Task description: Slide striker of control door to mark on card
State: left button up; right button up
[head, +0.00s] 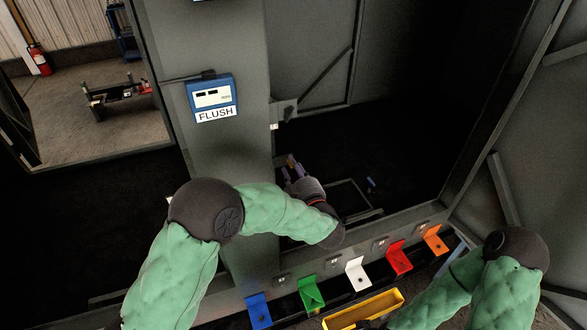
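My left gripper (294,168) is in front of the dark opening, just right of the grey post (235,140). Its small purplish fingers point up and away, and I cannot tell whether they are open or shut. A small grey block (285,111), possibly striker or latch hardware, sits at the post's right edge above the gripper and apart from it. A small white tag (274,127) is just below that block. The mark and the card cannot be made out for certain. My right arm enters at lower right; its gripper is not clearly visible.
A blue-framed display (212,97) labelled FLUSH is on the post. Blue, green, white, red and orange brackets (358,273) line the lower rail. A yellow tray (365,309) lies below them. A grey door panel (310,45) with a diagonal brace stands behind.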

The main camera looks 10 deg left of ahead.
pick_arm(q)
jog(key=v, duration=1.1)
jog(key=shift+s+d, duration=0.25)
jog(key=shift+s, duration=0.05)
notch_tip(320, 180, down, 28)
jog(key=w+a+m+g+h+b, duration=0.1)
jog(key=a+m+g+h+b, duration=0.1)
jog(key=m+g+h+b, duration=0.35)
jog(key=s+f+m+g+h+b, duration=0.35)
jog(key=s+f+h, duration=0.4)
jog(key=f, duration=0.65)
jog(key=s+f+m+g, duration=0.1)
jog(key=s+f+g, duration=0.1)
jog(key=s, duration=0.6)
jog(key=s+f+m+g+h+b, duration=0.1)
jog(key=s+f+g, duration=0.2)
jog(key=s+f, duration=0.2)
jog(key=s, duration=0.3)
jog(key=shift+s+d+f+g, duration=0.2)
jog(key=shift+s+d+g, duration=0.1)
jog(key=shift+d, duration=0.1)
pick_arm(e)
notch_tip(320, 180, down, 10)
jog(key=shift+f, duration=0.2)
pick_arm(q)
jog(key=shift+w, duration=0.1)
pick_arm(e)
jog(key=shift+c, duration=0.3)
